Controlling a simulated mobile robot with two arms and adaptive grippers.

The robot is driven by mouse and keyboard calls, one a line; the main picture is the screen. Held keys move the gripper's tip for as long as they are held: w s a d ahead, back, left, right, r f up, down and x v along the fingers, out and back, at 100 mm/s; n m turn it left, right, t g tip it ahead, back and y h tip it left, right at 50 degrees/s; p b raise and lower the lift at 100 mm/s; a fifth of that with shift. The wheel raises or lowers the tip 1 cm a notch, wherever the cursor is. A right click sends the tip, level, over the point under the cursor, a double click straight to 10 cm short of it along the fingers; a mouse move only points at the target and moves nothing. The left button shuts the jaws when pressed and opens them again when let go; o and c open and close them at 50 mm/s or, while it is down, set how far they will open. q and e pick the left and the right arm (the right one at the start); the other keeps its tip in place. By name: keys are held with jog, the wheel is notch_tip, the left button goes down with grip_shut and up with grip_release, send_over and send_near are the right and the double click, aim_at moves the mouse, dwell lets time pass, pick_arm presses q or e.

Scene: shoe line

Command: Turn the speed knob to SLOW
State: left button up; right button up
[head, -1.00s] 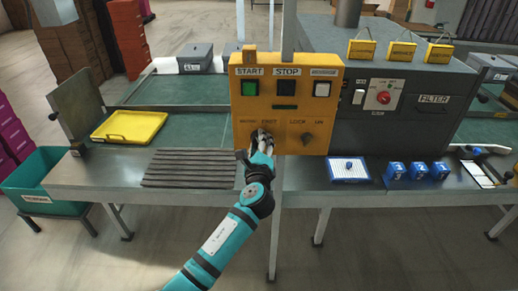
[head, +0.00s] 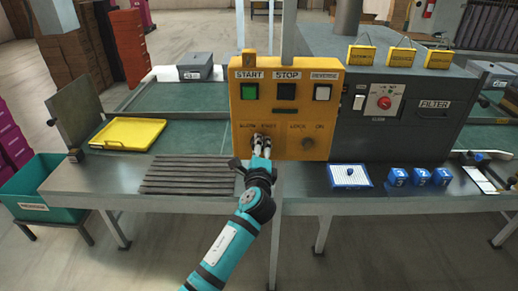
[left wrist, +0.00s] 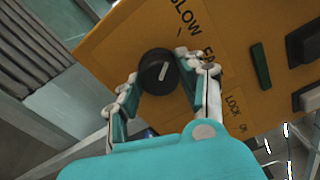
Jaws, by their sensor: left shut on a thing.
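The orange control panel (head: 286,72) stands on the bench in the middle of the head view. My left gripper (head: 261,140) is at its lower left, shut on the speed knob, which its fingers mostly hide there. In the left wrist view the black round speed knob (left wrist: 157,74) sits between the two fingertips (left wrist: 160,75). Its white mark slopes up and slightly right, roughly toward the word SLOW (left wrist: 185,15). The FAST label is partly hidden behind a finger. My right gripper is not in view.
The lock knob (head: 308,143) is right of my gripper on the panel. The START button (head: 249,91), STOP button (head: 286,91) and reverse button (head: 322,92) are above. A yellow tray (head: 122,146) and a ribbed grey mat (head: 187,190) lie to the left.

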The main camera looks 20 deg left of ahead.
pick_arm(q)
jog(key=o, duration=1.2)
jog(key=shift+s, duration=0.1)
jog(key=v, duration=1.2)
